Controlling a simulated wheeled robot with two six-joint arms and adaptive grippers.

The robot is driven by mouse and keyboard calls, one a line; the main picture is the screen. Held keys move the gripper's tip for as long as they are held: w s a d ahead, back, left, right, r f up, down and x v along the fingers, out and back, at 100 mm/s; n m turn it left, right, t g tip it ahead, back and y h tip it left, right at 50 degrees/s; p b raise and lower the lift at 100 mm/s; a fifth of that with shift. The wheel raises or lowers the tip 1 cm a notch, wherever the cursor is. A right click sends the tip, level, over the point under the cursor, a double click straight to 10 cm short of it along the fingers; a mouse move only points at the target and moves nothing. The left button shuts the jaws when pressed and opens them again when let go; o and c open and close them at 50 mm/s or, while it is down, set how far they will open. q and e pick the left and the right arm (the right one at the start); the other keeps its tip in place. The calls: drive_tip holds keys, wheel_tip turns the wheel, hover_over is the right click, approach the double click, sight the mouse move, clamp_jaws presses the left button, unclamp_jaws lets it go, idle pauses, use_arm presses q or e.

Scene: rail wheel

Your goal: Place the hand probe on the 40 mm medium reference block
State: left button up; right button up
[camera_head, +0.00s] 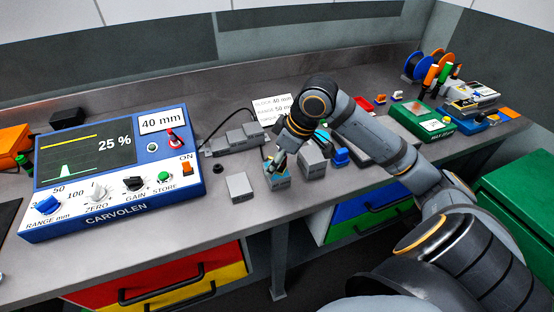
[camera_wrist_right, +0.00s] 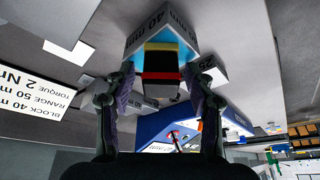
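The grey reference block (camera_wrist_right: 160,25) marked 40 mm shows at the top of the right wrist view, with a light blue face. In the head view this block (camera_head: 278,181) stands near the bench's front. The hand probe (camera_wrist_right: 161,62), with black, red and yellow bands, is against the block's blue face; the exact contact is hard to see. My right gripper (camera_wrist_right: 160,72) has its fingers on either side of the probe, with narrow gaps showing. In the head view my right gripper (camera_head: 277,160) is just above the block. My left gripper is out of view.
A grey block (camera_head: 238,187) stands left of the 40 mm block, and another (camera_head: 312,157) stands to its right. The blue console (camera_head: 115,172) at left shows 25 % and a 40 mm card. A green case (camera_head: 425,119) and spools are at right. Clear bench lies in front.

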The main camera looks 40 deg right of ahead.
drive_tip(key=shift+r, duration=0.3)
drive_tip(key=shift+s+d+r, duration=0.1)
drive_tip(key=shift+d+r, duration=0.1)
drive_tip(key=shift+r, duration=0.05)
drive_tip(key=b+v, duration=0.2)
drive_tip(key=v, duration=0.9)
drive_tip(key=shift+r, duration=0.15)
